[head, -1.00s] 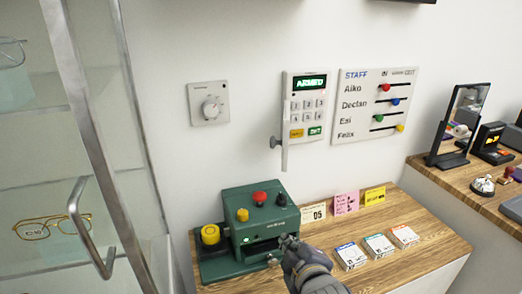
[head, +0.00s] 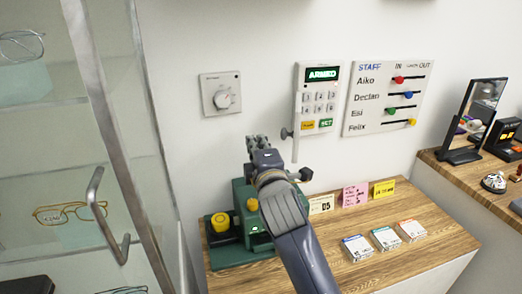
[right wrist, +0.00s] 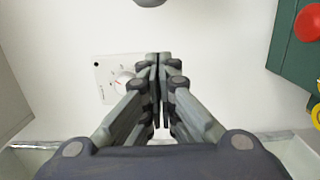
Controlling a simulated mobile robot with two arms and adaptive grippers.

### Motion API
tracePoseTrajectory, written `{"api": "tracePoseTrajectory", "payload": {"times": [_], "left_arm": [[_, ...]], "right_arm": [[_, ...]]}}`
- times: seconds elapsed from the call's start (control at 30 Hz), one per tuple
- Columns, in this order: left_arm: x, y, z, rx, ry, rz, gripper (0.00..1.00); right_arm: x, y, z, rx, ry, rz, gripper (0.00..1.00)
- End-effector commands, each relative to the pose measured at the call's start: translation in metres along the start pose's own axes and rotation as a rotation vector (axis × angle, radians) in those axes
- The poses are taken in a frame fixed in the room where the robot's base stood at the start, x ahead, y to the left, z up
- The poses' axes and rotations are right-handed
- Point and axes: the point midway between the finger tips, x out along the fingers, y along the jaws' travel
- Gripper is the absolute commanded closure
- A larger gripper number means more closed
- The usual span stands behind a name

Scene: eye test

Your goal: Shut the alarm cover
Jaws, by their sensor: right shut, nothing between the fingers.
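The alarm panel (head: 319,92) is a white keypad box on the wall with a lit green display that seems to read ARMED. Its cover (head: 296,135) stands open at the panel's left edge, seen nearly edge-on as a thin pale strip. A grey knob (head: 286,133) sticks out on the cover's left side. My right gripper (head: 257,143) is shut and empty, left of and slightly below the knob, apart from it in the picture. Its closed fingers also show in the right wrist view (right wrist: 158,62). My left gripper is not in view.
A wall dial (head: 221,93) is left of the panel. A green machine (head: 232,252) stands on the wooden counter (head: 440,240), partly hidden by my right arm. A staff board (head: 387,98) hangs right of the panel. A glass cabinet with a metal handle (head: 105,225) is at left.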

Motion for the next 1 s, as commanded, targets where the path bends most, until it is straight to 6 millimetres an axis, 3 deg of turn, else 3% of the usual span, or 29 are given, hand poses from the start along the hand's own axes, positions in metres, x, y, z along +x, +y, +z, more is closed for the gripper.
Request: {"api": "tracePoseTrajectory", "payload": {"times": [0.13,0.4,1.0], "left_arm": [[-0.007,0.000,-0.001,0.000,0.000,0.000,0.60],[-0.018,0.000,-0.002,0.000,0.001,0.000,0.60],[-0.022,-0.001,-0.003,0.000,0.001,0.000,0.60]], "right_arm": [[0.019,0.002,0.004,0.000,-0.002,-0.002,1.00],[0.006,0.001,0.034,0.001,0.000,-0.001,1.00],[0.002,0.000,0.039,-0.001,0.009,-0.001,1.00]]}}
